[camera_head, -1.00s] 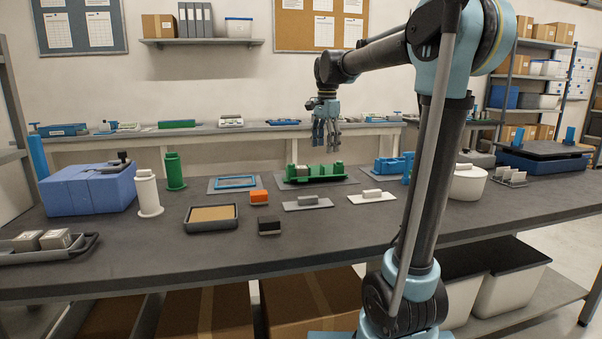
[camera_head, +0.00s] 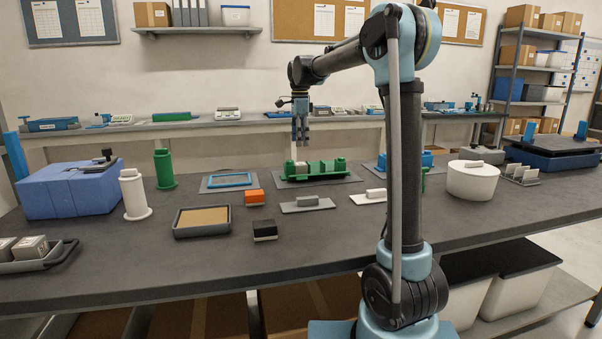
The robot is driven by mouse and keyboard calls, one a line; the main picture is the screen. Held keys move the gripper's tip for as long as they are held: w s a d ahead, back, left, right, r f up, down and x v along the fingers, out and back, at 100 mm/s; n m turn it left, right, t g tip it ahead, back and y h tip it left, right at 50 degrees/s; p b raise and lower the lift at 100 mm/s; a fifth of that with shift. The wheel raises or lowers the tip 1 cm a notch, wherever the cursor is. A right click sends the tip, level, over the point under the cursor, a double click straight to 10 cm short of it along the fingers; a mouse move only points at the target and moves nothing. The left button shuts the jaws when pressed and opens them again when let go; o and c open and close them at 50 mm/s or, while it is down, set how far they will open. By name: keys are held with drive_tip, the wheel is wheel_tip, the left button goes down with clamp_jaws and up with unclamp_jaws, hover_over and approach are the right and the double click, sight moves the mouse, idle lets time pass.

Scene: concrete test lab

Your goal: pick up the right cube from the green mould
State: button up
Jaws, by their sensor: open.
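The green mould (camera_head: 322,171) sits on a grey plate on the dark workbench, behind the middle of the bench. A grey block, seemingly a cube (camera_head: 301,169), shows in its left part. I cannot make out a cube in its right part, where green walls hide the inside. My gripper (camera_head: 300,144) points down with its fingers apart, empty. In the picture it is above the left end of the mould, clear of it.
Around the mould stand a blue frame (camera_head: 229,180), an orange block (camera_head: 254,197), a black block (camera_head: 265,229), grey and white blocks on plates, and a blue mould (camera_head: 405,161). A sand tray (camera_head: 203,221) lies nearer. A tray with grey cubes (camera_head: 30,248) is far left.

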sight(300, 163)
wheel_tip(300, 163, down, 6)
drive_tip(key=shift+s+r, duration=0.1)
drive_tip(key=shift+s+d+f, duration=0.1)
drive_tip(key=shift+f, duration=1.25)
drive_tip(key=shift+s+f, duration=0.1)
drive_tip(key=shift+f, duration=1.25)
drive_tip(key=shift+c, duration=0.2)
